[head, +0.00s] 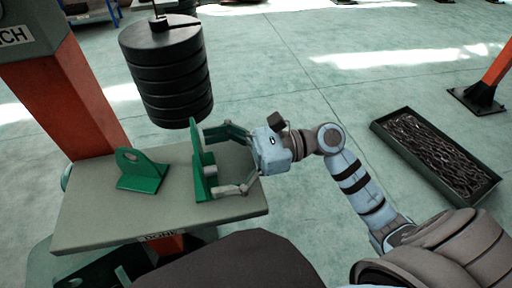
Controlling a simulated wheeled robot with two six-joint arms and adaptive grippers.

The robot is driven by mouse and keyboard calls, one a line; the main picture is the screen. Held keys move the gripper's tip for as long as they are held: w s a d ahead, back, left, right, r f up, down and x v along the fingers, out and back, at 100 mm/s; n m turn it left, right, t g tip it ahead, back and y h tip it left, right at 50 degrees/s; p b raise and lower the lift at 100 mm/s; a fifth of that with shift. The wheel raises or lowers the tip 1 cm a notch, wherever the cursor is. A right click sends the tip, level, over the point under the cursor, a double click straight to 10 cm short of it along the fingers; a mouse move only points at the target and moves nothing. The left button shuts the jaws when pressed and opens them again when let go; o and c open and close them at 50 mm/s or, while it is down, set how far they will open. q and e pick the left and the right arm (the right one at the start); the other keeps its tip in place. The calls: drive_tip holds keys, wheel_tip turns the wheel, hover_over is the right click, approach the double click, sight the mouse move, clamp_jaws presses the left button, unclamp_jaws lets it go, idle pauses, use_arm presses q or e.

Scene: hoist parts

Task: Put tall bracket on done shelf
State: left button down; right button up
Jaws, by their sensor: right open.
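The tall bracket (199,158) is a green part with a tall upright plate. It stands on the right part of the done shelf (95,218), a grey board with a DONE label on its front edge. My right gripper (214,160) reaches in from the right. Its fingers are open, one on the far side and one on the near side of the bracket's right side; whether they touch it I cannot tell. A lower green bracket (139,184) with a round hole stands on the shelf to the left. My left gripper is out of view.
A stack of black round weights (168,75) hangs just behind the shelf, close to the tall bracket. An orange post (70,108) rises at the shelf's back left. A black tray (402,155) of chain lies on the floor at right.

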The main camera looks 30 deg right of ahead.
drive_tip(key=p+v, duration=0.1)
drive_tip(key=v, duration=1)
drive_tip(key=shift+d, duration=0.25)
drive_tip(key=shift+f, duration=0.15)
